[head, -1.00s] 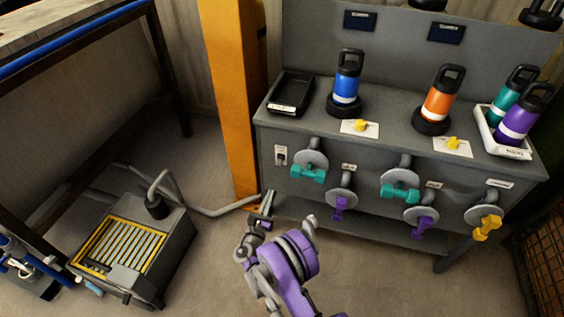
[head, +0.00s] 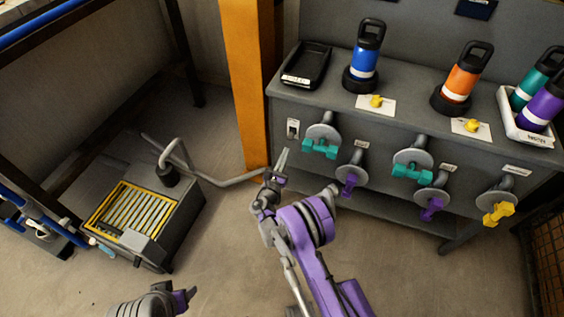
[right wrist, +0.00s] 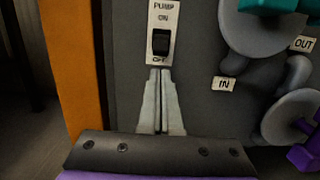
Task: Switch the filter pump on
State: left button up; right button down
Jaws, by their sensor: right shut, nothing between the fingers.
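The pump switch (right wrist: 160,42) is a black rocker on a white plate marked PUMP, ON above and OFF below, on the grey bench front. In the head view its plate (head: 293,129) is small, left of the first teal-handled valve. I cannot tell which way the rocker is tipped. My right gripper (head: 284,154) is shut and empty, its tips pointing up just below the plate. In the right wrist view the closed tips (right wrist: 158,73) overlap the plate's lower edge by the OFF mark; contact is unclear. My left arm's end (head: 183,299) shows at the bottom edge, its fingers unclear.
A teal-handled valve (head: 321,148) and a purple-handled valve (head: 349,184) sit close right of the switch. An orange post (head: 245,85) stands close left. A grey tank unit with a yellow-edged grille (head: 132,215) is on the floor. Bottles stand on the bench top.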

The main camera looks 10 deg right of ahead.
aim_at(291, 136)
jog(key=shift+x, duration=2.25)
jog(key=shift+s+a+r+g+y, duration=0.1)
jog(key=shift+r+g+y, duration=0.2)
jog(key=shift+g, duration=0.15)
jog(key=shift+s+a+r+g+y, duration=0.15)
jog(key=shift+g+y, duration=0.15)
jog(key=shift+g, duration=0.15)
jog(key=shift+s+a+r+g+y, duration=0.1)
jog(key=shift+r+g+y, duration=0.35)
jog(key=shift+g, duration=0.3)
jog(key=shift+s+r+g+y, duration=0.15)
jog(key=shift+r+g+y, duration=0.25)
jog(key=shift+g+y, duration=0.25)
jog(key=shift+s+a+r+g+y, duration=0.1)
jog(key=shift+r+g+y, duration=0.3)
jog(key=shift+g, duration=0.4)
jog(key=shift+r, duration=0.85)
jog(key=shift+p, duration=0.3)
